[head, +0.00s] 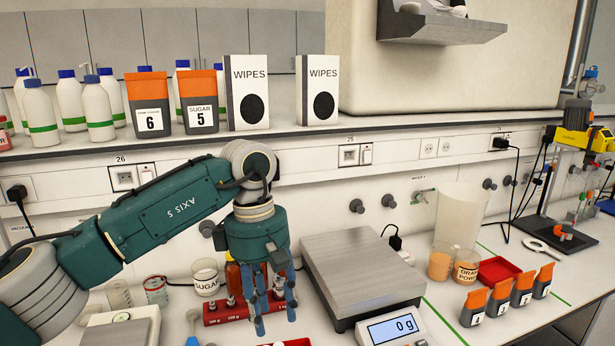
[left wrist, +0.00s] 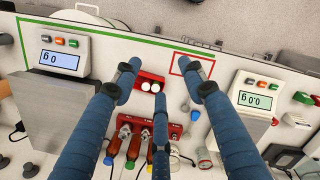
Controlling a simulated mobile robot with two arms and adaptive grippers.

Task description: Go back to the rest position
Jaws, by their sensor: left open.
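My left gripper (head: 273,316) hangs fingers down over the bench, in front of the red rack (head: 212,318). Its three blue fingers are spread, with nothing between them. In the left wrist view the open fingers (left wrist: 158,76) reach over a small red tray (left wrist: 149,78) holding two white round pieces. The red rack (left wrist: 175,131) with orange-brown bottles lies below that tray in the wrist view. In the head view the gripper partly hides the rack and bottles. My right gripper is in neither view.
A steel-topped scale (head: 360,268) reading 0 g stands right of the gripper. A sugar jar (head: 206,280) stands left of it. The shelf (head: 300,136) above holds bottles, orange-topped packs and wipes boxes. A red outlined square (left wrist: 192,66) on the bench is empty.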

